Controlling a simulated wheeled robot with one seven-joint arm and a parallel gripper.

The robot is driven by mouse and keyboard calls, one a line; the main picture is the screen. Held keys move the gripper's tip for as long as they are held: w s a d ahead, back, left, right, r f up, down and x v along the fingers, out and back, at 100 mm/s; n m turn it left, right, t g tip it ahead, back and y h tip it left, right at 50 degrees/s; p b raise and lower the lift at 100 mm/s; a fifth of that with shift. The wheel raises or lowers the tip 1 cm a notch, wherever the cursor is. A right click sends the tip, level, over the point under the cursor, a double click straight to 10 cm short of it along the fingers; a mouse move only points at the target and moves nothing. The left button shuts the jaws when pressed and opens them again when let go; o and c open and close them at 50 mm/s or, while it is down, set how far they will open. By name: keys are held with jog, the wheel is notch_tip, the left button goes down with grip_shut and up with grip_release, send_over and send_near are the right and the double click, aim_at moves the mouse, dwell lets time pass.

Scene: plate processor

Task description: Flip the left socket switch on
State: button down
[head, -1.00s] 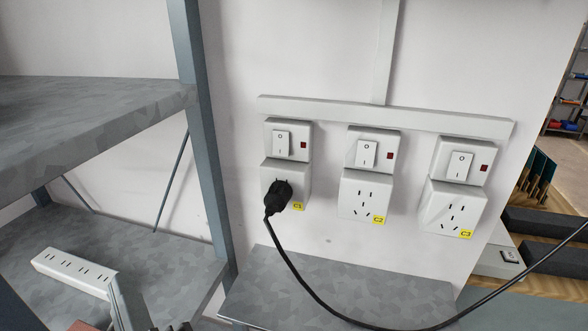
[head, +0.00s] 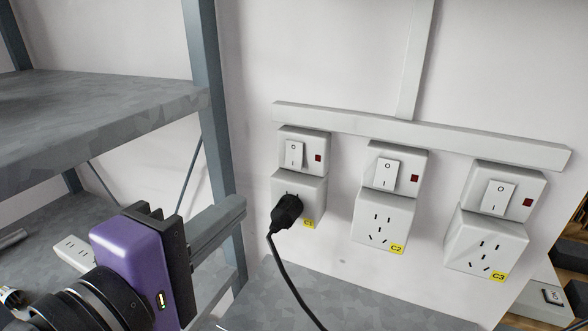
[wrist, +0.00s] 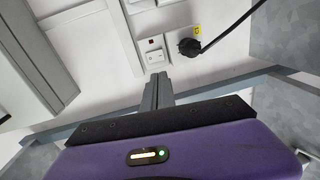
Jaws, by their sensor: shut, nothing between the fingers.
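The left socket C1 has a white rocker switch (head: 293,153) marked O at the top and I at the bottom, beside a small dark red light. It also shows in the wrist view (wrist: 155,57), just beyond the fingertips. A black plug (head: 287,212) sits in the outlet below the switch, above a yellow C1 label. My gripper (head: 238,207), with a purple body and grey fingers, is at the lower left. Its fingers are shut and empty, pointing right toward the wall. In the head view the tips lie left of and lower than the switch, apart from it.
Sockets C2 (head: 385,205) and C3 (head: 490,240) stand to the right with empty outlets. A grey shelf post (head: 215,130) rises close behind the fingertips. A black cable (head: 290,285) hangs from the plug. The wall in front of the sockets is otherwise clear.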

aim_at(293, 166)
jog(key=shift+d+f, duration=0.15)
jog(key=shift+f, duration=0.05)
jog(key=p+x, duration=0.3)
jog(key=x, duration=0.9)
jog(key=shift+w, duration=0.3)
jog(key=shift+w+d+f, duration=0.2)
jog(key=shift+w+d, duration=0.05)
jog(key=shift+w, duration=0.35)
jog(key=shift+f, duration=0.1)
